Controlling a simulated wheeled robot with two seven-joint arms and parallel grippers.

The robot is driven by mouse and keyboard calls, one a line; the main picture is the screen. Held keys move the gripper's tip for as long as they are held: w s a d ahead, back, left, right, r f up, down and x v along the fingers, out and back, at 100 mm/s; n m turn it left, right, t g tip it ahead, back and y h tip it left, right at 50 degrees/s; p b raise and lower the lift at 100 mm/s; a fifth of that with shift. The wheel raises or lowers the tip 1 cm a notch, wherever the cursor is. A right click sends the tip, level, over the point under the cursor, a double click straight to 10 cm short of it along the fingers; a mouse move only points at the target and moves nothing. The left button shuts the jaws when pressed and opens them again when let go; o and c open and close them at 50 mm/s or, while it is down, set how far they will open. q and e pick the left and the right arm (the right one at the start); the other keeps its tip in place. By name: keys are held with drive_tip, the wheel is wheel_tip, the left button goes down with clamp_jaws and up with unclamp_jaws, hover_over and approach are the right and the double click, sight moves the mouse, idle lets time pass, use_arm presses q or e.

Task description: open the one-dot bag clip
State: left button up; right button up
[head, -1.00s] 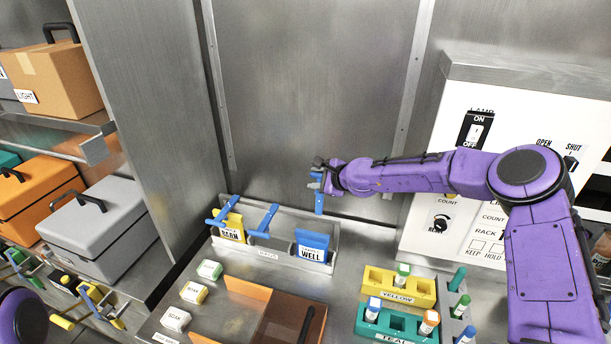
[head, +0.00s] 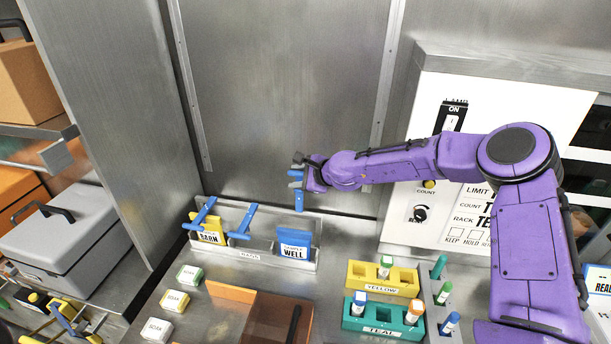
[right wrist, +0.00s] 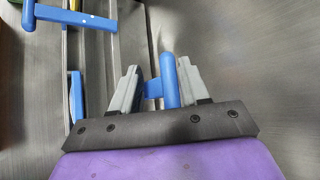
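My right gripper (head: 297,180) is at a blue bag clip (head: 299,200) that stands up behind the blue WELL bag (head: 294,246). I see no dots on this clip. Two more blue clips are to the left, one at the yellow BARN bag (head: 208,232) and one beside it (head: 242,222). A nearby clip (right wrist: 85,19) in the right wrist view bears small white marks. My left gripper is out of view.
The bags stand in a low metal rack (head: 262,252) against the steel wall. Small SCAN boxes (head: 174,300) and a brown tray (head: 232,292) lie in front. Yellow (head: 382,279) and teal (head: 376,318) tube racks stand to the right, below a white switch panel (head: 440,200).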

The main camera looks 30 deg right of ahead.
drive_tip(key=v, duration=0.9)
drive_tip(key=shift+d+b, duration=0.25)
drive_tip(key=shift+b, duration=0.05)
